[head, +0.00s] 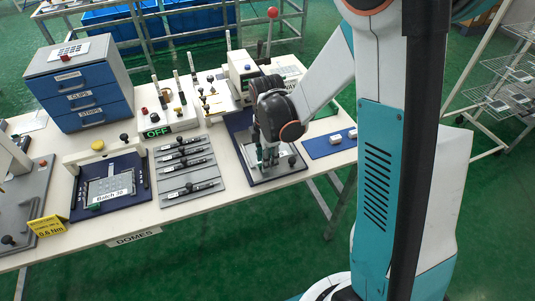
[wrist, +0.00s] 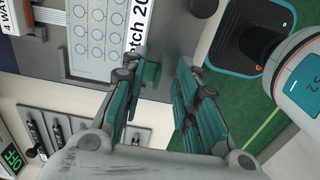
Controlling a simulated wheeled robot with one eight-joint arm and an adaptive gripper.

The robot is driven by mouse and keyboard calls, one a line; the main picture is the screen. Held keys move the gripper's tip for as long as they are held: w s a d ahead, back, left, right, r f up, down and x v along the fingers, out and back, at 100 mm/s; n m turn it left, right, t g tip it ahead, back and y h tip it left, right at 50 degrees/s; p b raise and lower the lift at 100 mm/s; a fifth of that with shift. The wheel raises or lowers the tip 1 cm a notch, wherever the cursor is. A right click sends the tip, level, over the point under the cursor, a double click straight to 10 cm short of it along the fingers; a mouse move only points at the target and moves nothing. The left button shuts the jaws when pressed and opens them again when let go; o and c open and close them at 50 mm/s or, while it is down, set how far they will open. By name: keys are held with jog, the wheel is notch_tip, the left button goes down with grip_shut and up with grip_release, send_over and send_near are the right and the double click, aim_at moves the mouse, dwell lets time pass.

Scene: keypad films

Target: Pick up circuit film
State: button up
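A pale film with rows of circles (wrist: 97,32) and a "Batch 20…" label lies on a grey plate at the top of the wrist view; I take it to be the circuit film. A small green tab (wrist: 152,74) sits at its near edge. My gripper (wrist: 158,92) has its teal fingers apart, with the tab showing between their tips and nothing clamped. In the head view my gripper (head: 267,162) points down over the grey plate (head: 287,172) on the right of the bench and hides most of the film. I cannot tell the fingertips' height above it.
Left of the plate is a rack of black tools (head: 186,168). Further left, another film fixture labelled "Batch 30" (head: 112,187) and a blue drawer cabinet (head: 80,88) stand. A blue mat (head: 325,145) with small blocks lies to the right. Green floor is beyond the bench edge.

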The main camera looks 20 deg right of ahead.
jog(key=shift+f, duration=0.8)
jog(key=shift+r, duration=0.1)
jog(key=shift+c, duration=0.3)
grip_shut()
jog(key=shift+r, duration=0.1)
